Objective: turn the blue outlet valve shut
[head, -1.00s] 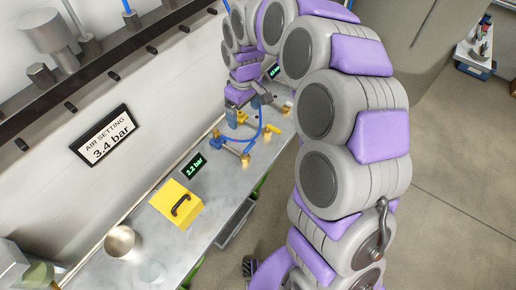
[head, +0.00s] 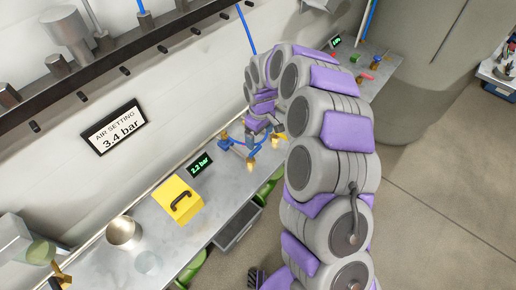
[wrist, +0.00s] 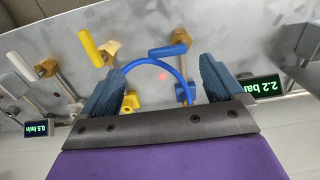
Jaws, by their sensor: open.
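The blue valve handle (wrist: 167,52) shows in the wrist view, lying crosswise beside its brass body (wrist: 181,38). My gripper (wrist: 163,64) is open and empty, its fingers left and right below the handle in the picture. The handle lies beyond the fingertips, apart from them. A thin blue hose (wrist: 152,62) arches across the gap between the fingers. In the head view my gripper (head: 262,128) hangs over the pipework, and my arm hides part of it. The pressure display (wrist: 263,87) reads 2.2 bar.
A yellow handle (wrist: 90,47) and a white handle (wrist: 20,66) stand left of the blue one. In the head view a yellow box (head: 174,208) and a metal cup (head: 124,232) are on the bench. A sign (head: 113,127) reads AIR SETTING 3.4 bar.

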